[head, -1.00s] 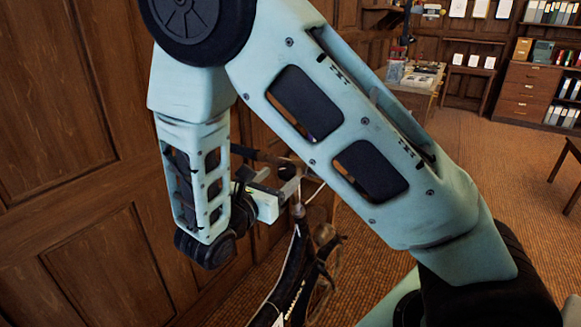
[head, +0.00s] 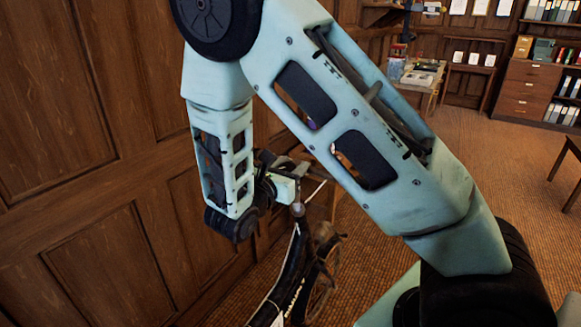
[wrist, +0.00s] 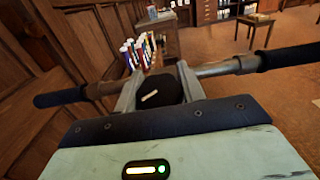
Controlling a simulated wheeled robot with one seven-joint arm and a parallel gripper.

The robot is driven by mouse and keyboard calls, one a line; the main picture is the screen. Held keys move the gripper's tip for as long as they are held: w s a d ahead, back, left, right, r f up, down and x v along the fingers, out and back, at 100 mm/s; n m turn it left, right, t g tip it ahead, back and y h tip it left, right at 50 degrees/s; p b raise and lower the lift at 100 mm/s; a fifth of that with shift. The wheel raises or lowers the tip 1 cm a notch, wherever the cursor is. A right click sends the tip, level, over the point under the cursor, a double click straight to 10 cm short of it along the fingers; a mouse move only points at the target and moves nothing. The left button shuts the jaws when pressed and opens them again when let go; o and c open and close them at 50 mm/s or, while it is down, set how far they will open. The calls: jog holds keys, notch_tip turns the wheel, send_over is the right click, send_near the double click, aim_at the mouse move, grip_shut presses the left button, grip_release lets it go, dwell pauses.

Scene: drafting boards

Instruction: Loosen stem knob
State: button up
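The stem knob (wrist: 161,88) is dark and round with a short pale mark on its face. It sits at the middle of the bicycle's handlebar (wrist: 215,69) in the wrist view. My gripper (wrist: 160,80) has its two grey fingers spread on either side of the knob. I cannot tell whether they press on it or leave a small gap. In the head view my gripper (head: 298,172) is at the handlebar, partly behind my arm, and the knob cannot be made out there. The bicycle (head: 292,270) stands upright, with its dark frame below the gripper.
A wood-panelled wall (head: 90,240) stands close on the left. A worktable (head: 420,82), a drawer cabinet (head: 528,92) and shelves of binders are farther back. The brown floor (head: 470,165) is open to the right.

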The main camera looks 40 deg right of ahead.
jog(key=shift+r+n+t+p, duration=0.15)
jog(key=shift+n+t+p, duration=0.35)
jog(key=shift+w+a+n+t+y, duration=0.1)
jog(key=shift+n+t+y, duration=0.4)
jog(key=shift+n+t, duration=0.15)
jog(key=o, duration=1)
jog(key=shift+c, duration=0.2)
jog(key=v, duration=1.7)
jog(key=shift+a+b, duration=0.2)
jog(key=shift+b, duration=0.2)
